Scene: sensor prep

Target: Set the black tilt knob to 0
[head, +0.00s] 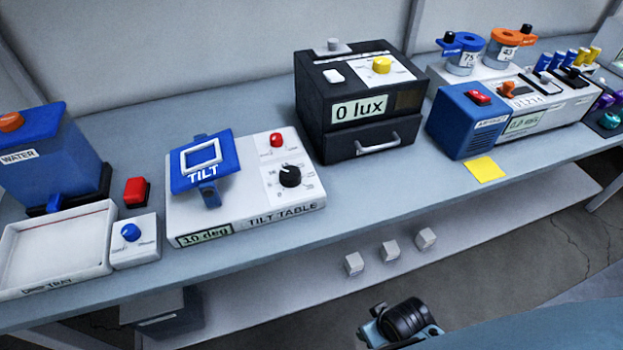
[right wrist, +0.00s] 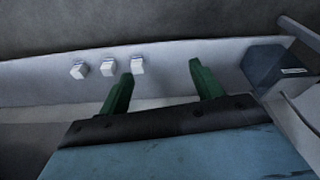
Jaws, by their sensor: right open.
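The black tilt knob (head: 290,176) sits on the white tilt table box (head: 240,217) in the head view. Its pointer mark is too small to read surely. The box's display (head: 204,234) reads 10 deg. The blue TILT plate (head: 201,162) on the box is tilted. In the right wrist view, my right gripper (right wrist: 154,78) is open and empty, its two green fingers apart. In the head view, part of my right arm (head: 400,322) shows at the bottom, in front of the bench and well away from the knob. My left gripper is not in view.
A red button (head: 277,140) stands behind the knob. The black lux box (head: 352,105) stands to the right, a red block (head: 137,192) and a blue-knob box (head: 134,240) to the left. Small white cubes (head: 390,250) lie on the lower shelf. The bench front (head: 345,200) is clear.

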